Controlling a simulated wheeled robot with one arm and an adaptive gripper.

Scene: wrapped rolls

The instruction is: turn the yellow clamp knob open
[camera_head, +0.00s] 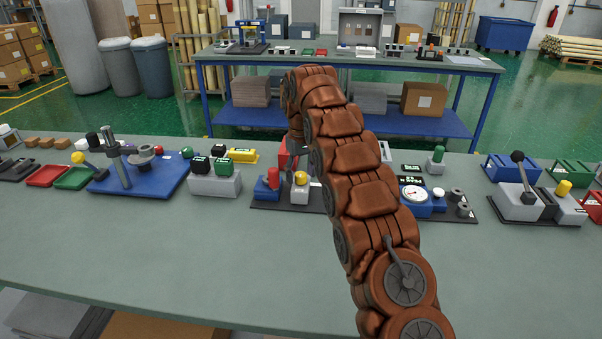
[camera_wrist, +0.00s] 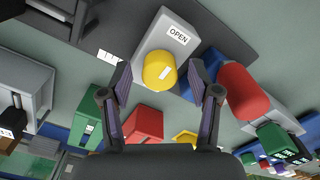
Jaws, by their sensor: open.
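My gripper (camera_wrist: 160,84) is open, with one dark finger on each side of the yellow knob in the wrist view and a gap visible on both sides. Whether the fingertips reach down to the knob's height is unclear.
A red knob (camera_wrist: 243,90) on a blue block (camera_wrist: 222,68) sits close beside the yellow knob. A red block (camera_wrist: 144,124) lies near the fingers. A gauge unit (camera_head: 414,193) stands right of my arm. The front of the bench (camera_head: 200,260) is clear.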

